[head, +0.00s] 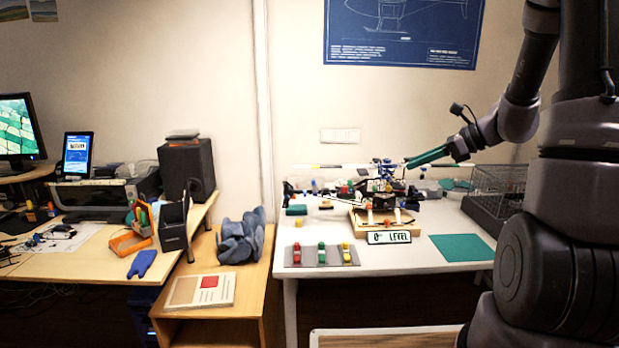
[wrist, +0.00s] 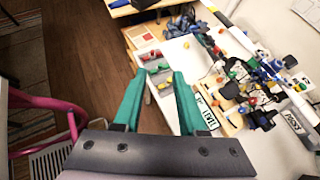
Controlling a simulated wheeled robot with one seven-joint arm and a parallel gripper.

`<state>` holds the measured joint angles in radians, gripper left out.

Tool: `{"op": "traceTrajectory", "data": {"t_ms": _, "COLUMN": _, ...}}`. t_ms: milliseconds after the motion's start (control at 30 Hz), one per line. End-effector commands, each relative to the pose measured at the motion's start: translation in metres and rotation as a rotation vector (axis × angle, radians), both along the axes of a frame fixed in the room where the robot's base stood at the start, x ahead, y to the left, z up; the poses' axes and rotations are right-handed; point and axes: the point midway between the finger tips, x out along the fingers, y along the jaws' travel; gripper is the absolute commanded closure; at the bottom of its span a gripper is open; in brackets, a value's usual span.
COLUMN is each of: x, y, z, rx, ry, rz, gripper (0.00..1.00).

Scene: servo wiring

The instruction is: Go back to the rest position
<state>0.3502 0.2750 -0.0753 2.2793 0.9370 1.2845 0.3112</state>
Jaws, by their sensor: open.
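My gripper (head: 428,157) is raised above the right side of the white table, its green fingers pointing left in the head view. In the wrist view my gripper (wrist: 157,72) shows two green fingers spread apart with nothing between them. The helicopter model (head: 375,183) sits on the white table (head: 315,283) below and left of the gripper. In front of it is a wooden stand (head: 382,222) with a "0° LEVEL" sign (head: 389,237). A grey tray (head: 309,263) holds a red, a green and a yellow servo-like piece; it also shows in the wrist view (wrist: 158,85).
A wire basket (head: 497,188) stands at the table's right, and a green mat (head: 462,247) lies flat near it. A lower wooden table at left holds a blue-grey cloth-like bundle (head: 240,238) and a booklet (head: 200,290). A pink chair (wrist: 68,112) shows in the wrist view.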

Motion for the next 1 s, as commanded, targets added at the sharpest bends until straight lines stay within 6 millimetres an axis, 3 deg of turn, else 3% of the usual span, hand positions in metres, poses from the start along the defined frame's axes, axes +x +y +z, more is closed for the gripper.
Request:
{"op": "traceTrajectory", "data": {"t_ms": 33, "x": -0.015, "y": 0.014, "z": 0.018, "rx": -0.074, "ry": -0.060, "rz": 0.085, "gripper": 0.59}}
{"op": "traceTrajectory", "data": {"t_ms": 100, "x": -0.036, "y": 0.027, "z": 0.035, "rx": -0.181, "ry": -0.134, "rz": 0.202, "gripper": 0.59}}
{"op": "traceTrajectory", "data": {"t_ms": 267, "x": -0.085, "y": 0.047, "z": 0.068, "rx": -0.435, "ry": -0.317, "rz": 0.457, "gripper": 0.59}}
{"op": "traceTrajectory", "data": {"t_ms": 600, "x": -0.174, "y": 0.048, "z": 0.120, "rx": -1.012, "ry": -0.723, "rz": 0.918, "gripper": 0.59}}
{"op": "traceTrajectory", "data": {"t_ms": 800, "x": -0.202, "y": 0.038, "z": 0.142, "rx": -1.275, "ry": -0.887, "rz": 1.076, "gripper": 0.59}}
{"op": "traceTrajectory", "data": {"t_ms": 1000, "x": -0.210, "y": 0.033, "z": 0.149, "rx": -1.368, "ry": -0.936, "rz": 1.124, "gripper": 0.59}}
